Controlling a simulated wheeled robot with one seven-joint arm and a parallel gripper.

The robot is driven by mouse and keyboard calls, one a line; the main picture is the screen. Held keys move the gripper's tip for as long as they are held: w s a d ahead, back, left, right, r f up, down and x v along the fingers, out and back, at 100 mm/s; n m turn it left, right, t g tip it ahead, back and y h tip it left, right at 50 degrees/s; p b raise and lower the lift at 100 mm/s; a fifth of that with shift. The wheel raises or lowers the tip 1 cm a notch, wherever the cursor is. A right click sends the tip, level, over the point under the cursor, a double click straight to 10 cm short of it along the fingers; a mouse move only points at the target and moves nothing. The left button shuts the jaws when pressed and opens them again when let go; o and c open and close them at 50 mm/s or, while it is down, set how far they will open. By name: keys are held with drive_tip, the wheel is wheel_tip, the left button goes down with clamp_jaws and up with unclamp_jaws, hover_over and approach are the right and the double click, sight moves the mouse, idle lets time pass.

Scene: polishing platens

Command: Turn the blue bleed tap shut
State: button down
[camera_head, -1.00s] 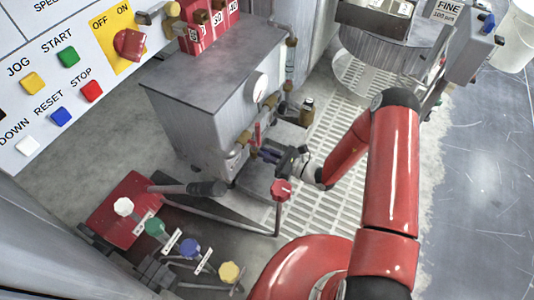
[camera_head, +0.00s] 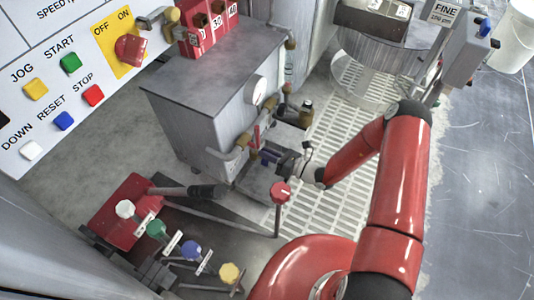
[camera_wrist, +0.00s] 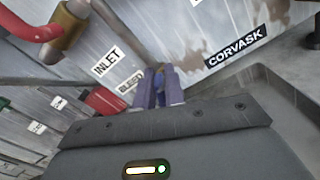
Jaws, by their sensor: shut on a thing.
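The blue bleed tap (camera_wrist: 159,78) shows as a small blue piece between my fingertips in the wrist view, below the BLEED label (camera_wrist: 130,84). My gripper (camera_wrist: 161,86) has its two purple-grey fingers on either side of the tap and is shut on it. In the head view my gripper (camera_head: 266,158) reaches in low at the front of the grey cabinet (camera_head: 205,130). There the tap itself is hidden by the fingers and pipework. How far the tap is turned cannot be told.
A red-handled valve (camera_head: 256,135) and brass pipe fittings sit close above my gripper. A round red knob (camera_head: 281,191) on a post stands near my wrist. Coloured-knob levers (camera_head: 190,249) lie at the lower left. Open grating (camera_head: 335,150) lies to the right.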

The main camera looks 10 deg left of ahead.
drive_tip(key=shift+w+d+f+m, duration=0.1)
drive_tip(key=shift+w+m, duration=0.1)
drive_tip(key=shift+m, duration=1)
drive_tip(key=c, duration=1.5)
unclamp_jaws()
drive_tip(key=p+v, duration=0.1)
drive_tip(key=v, duration=0.6)
drive_tip(key=shift+s+d, duration=0.15)
drive_tip(key=shift+d, duration=0.25)
